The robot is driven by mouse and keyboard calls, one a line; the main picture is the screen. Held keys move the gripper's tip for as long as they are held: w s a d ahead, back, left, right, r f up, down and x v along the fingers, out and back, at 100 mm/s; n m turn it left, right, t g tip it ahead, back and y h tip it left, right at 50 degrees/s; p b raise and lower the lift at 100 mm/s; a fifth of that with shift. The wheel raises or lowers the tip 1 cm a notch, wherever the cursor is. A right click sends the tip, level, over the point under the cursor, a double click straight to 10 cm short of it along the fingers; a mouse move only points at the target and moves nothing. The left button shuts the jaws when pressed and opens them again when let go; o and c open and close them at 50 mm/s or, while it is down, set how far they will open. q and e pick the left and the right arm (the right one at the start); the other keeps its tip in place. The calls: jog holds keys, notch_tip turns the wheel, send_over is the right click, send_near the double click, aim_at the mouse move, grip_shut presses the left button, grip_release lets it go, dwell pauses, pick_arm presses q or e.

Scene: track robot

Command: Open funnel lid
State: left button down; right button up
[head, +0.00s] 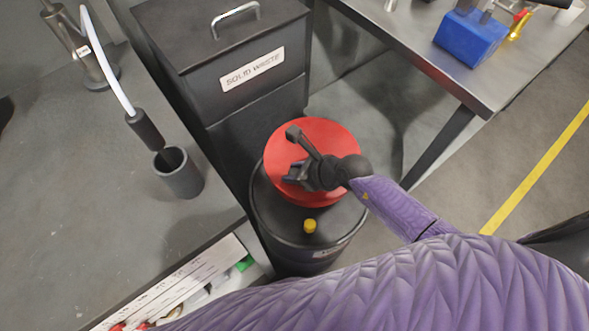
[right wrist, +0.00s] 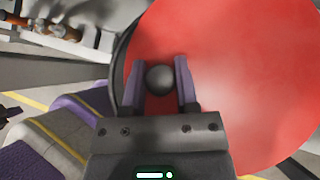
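The round red funnel lid (head: 335,143) lies over the back part of the black drum's top (head: 300,238). I cannot tell whether it is raised at all. My right gripper (head: 292,173) is over the lid's left-centre part, its arm coming in from the lower right. In the right wrist view, a black ball knob (right wrist: 160,79) sits between the fingertips of my right gripper (right wrist: 161,82), near the lid's left edge. The fingers are parted around the knob; whether they press on it is unclear. The gripper hides the knob in the head view. My left gripper is not in view.
A yellow cap (head: 310,226) stands on the drum's front. A black solid waste bin (head: 240,110) is behind the drum. A grey bench with a grey cup (head: 179,172) is at left. A table with a blue block (head: 470,38) stands at upper right.

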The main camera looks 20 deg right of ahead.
grip_shut()
dwell(0.5)
dwell(0.3)
dwell(0.3)
